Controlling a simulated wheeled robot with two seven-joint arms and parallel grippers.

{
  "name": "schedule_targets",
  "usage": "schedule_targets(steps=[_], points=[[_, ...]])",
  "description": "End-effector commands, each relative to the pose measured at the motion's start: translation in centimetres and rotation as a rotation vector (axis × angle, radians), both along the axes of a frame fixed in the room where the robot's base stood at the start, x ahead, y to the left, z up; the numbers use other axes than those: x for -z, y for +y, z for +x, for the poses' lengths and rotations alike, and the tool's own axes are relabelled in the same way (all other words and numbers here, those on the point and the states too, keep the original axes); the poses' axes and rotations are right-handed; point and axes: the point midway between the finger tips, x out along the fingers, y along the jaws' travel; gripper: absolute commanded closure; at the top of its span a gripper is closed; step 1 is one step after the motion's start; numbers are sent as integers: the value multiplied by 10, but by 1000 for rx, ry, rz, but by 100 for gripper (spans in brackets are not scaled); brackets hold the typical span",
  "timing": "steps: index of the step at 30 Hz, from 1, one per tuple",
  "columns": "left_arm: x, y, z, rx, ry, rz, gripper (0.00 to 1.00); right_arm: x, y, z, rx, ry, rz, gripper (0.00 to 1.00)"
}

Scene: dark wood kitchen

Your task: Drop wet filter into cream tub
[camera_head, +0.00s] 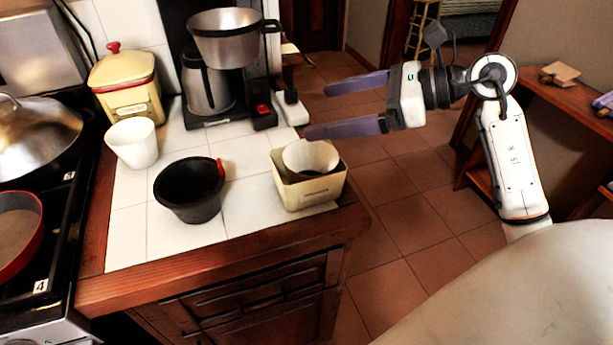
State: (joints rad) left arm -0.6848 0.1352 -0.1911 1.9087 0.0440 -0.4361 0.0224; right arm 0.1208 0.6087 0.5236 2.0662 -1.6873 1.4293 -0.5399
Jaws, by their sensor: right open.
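The cream tub (318,192) stands on the white tiled counter near its right front corner. A round paper filter (311,157) with a pale inside sits in the tub, its rim showing above the tub's edge. My right gripper (316,110) is open and empty, with its two purple fingers pointing left. In the picture it lies above the tub and apart from the filter. My left gripper is not in view.
A black filter basket (190,191) with a red tab stands left of the tub. Behind are a white cup (133,143), a cream canister (127,85) and a coffee maker (234,62). A stove with a red pan (17,236) is at left. Open floor lies right of the counter.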

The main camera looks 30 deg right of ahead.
Motion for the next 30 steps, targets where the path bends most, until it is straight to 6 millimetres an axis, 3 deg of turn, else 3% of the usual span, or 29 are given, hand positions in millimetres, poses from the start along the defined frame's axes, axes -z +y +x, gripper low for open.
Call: schedule_targets(steps=[15, 30], points=[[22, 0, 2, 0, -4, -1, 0, -31, -54, -61, 3, 2, -3, 0], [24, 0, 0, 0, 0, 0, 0, -38, -60, -70, 0, 0, -1, 0]])
